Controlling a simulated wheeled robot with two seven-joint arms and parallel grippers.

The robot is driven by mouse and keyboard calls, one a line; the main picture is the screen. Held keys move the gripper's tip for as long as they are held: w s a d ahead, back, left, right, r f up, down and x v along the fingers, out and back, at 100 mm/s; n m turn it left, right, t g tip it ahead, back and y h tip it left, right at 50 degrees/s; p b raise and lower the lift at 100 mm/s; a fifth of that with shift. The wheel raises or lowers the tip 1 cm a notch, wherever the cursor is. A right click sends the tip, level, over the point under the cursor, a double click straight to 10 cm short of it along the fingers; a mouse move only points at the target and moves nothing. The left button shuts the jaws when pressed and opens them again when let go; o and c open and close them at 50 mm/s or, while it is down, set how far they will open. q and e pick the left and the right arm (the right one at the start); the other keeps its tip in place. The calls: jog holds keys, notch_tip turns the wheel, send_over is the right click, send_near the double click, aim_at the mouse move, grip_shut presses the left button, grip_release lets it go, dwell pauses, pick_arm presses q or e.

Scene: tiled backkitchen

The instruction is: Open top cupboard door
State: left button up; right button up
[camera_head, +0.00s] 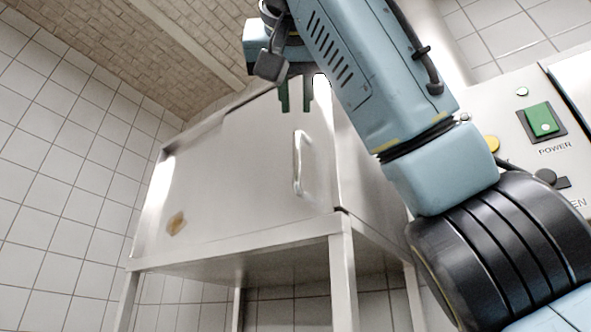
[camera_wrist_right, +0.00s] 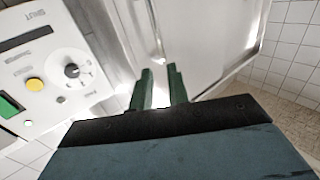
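A steel cupboard on legs stands in the middle of the head view. Its flat front door (camera_head: 235,170) looks closed and has a brown mark low on the left. A curved vertical handle (camera_head: 298,165) sits near the door's right edge. My right gripper (camera_head: 296,108) is above the handle in the picture, its two green fingers apart with nothing between them. In the right wrist view the fingers (camera_wrist_right: 160,88) point toward the steel door (camera_wrist_right: 205,35), and the handle (camera_wrist_right: 155,32) shows just beyond them. The fingers look clear of the handle. My left gripper is out of view.
A control panel with a green power switch (camera_head: 542,120) and a yellow button (camera_head: 492,143) stands to the right of the cupboard. The panel also shows at left in the right wrist view (camera_wrist_right: 45,65). A tiled wall (camera_head: 60,150) is at left.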

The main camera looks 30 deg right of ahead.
aim_at(297, 144)
jog(key=p+x, duration=0.4)
jog(key=x, duration=0.1)
jog(key=p+x, duration=0.4)
jog(key=x, duration=0.1)
jog(key=shift+w+d+r, duration=0.15)
jog(key=shift+r, duration=0.1)
jog(key=shift+w+d+f+p, duration=0.25)
jog(key=shift+w+d+p, duration=0.2)
jog(key=shift+w+p, duration=0.35)
jog(key=shift+s, duration=0.1)
grip_shut()
